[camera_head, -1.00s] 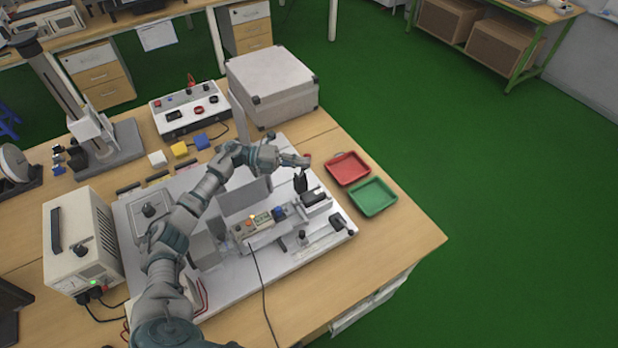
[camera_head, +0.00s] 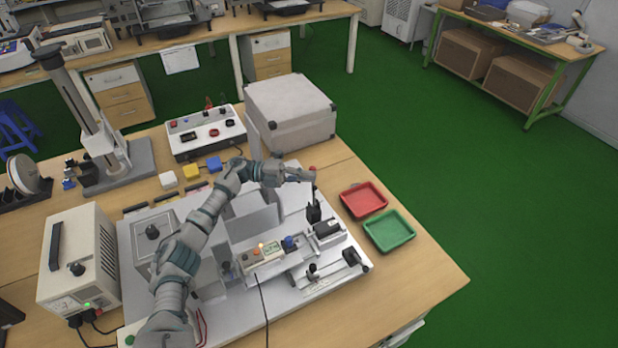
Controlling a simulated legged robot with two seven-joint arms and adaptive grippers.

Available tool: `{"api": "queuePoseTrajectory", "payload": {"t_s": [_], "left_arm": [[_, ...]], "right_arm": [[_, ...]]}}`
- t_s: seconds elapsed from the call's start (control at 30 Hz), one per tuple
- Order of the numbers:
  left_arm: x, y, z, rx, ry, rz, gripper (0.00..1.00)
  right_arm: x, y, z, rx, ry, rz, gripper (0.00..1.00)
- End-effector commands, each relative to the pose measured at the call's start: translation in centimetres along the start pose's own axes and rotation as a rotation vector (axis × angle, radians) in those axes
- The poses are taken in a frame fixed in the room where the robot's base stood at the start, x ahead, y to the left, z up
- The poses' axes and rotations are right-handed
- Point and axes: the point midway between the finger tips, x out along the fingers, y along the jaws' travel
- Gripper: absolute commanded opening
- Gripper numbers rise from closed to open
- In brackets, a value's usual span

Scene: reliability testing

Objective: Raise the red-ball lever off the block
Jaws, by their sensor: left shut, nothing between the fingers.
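The red ball (camera_head: 313,169) shows as a small red spot just behind my left gripper's tip. The dark lever (camera_head: 313,207) below it stands roughly upright at the right part of the grey fixture, next to a dark-topped block (camera_head: 327,228). My left gripper (camera_head: 309,176) is shut and empty, reaching from the left at about the height of the ball. It partly hides the ball and the lever's upper part; I cannot tell whether it touches them. My right gripper is not in view.
A red tray (camera_head: 348,205) and a green tray (camera_head: 371,229) lie right of the fixture's white base plate (camera_head: 215,325). A grey case (camera_head: 290,112) stands behind the arm. A power supply (camera_head: 75,265) stands at the left. The table's front right is bare.

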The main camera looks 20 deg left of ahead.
Motion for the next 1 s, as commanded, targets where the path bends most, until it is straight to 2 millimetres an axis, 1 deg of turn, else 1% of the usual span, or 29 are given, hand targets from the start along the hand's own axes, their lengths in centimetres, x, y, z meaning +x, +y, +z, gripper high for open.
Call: {"api": "queuePoseTrajectory", "payload": {"t_s": [0.23,0.33,0.47,0.6,0.7,0.83,1.0], "left_arm": [[0.2,-0.1,0.0,0.001,0.000,0.002,0.00],[0.3,-0.8,-0.1,0.004,0.000,0.003,0.00],[0.2,-2.9,-0.2,0.005,0.001,0.001,0.00],[0.0,-5.7,-0.2,0.004,0.000,-0.002,0.00],[-0.1,-7.4,-0.2,0.003,0.000,-0.003,0.00],[-0.1,-9.0,-0.3,0.001,-0.001,-0.003,0.00],[0.0,-9.7,-0.3,-0.003,-0.001,-0.003,0.00]], "right_arm": [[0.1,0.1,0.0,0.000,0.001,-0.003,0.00],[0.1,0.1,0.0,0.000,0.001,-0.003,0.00],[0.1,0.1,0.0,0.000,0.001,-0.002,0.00],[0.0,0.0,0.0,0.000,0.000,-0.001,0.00],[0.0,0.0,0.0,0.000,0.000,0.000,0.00],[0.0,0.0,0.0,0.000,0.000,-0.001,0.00],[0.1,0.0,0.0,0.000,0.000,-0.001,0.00]]}}
